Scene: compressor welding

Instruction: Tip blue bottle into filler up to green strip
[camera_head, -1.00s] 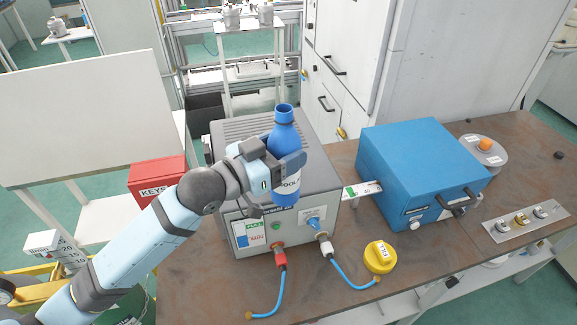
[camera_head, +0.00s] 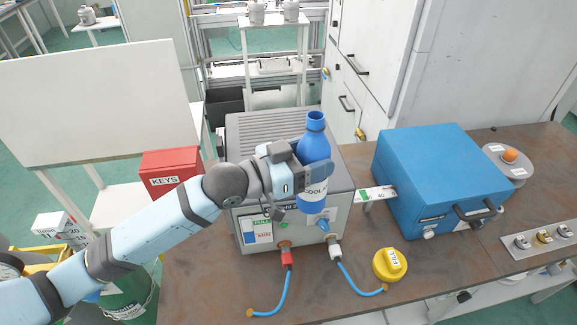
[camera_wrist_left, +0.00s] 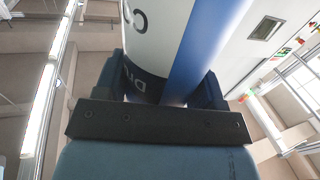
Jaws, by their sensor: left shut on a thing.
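The blue bottle (camera_head: 314,148), with a white label reading "COOL...", is upright and open at the top. My left gripper (camera_head: 300,176) is shut around its middle; the left wrist view also shows the bottle (camera_wrist_left: 185,45) between both fingers. The bottle is in front of the grey machine (camera_head: 283,170), over its front right side in the picture. My right gripper is out of view.
A yellow cap (camera_head: 390,265) lies on the brown table (camera_head: 210,285) at the front. Blue hoses (camera_head: 287,295) run from the machine. A blue box (camera_head: 440,175) stands to the right, and a red KEYS box (camera_head: 170,172) is at the left.

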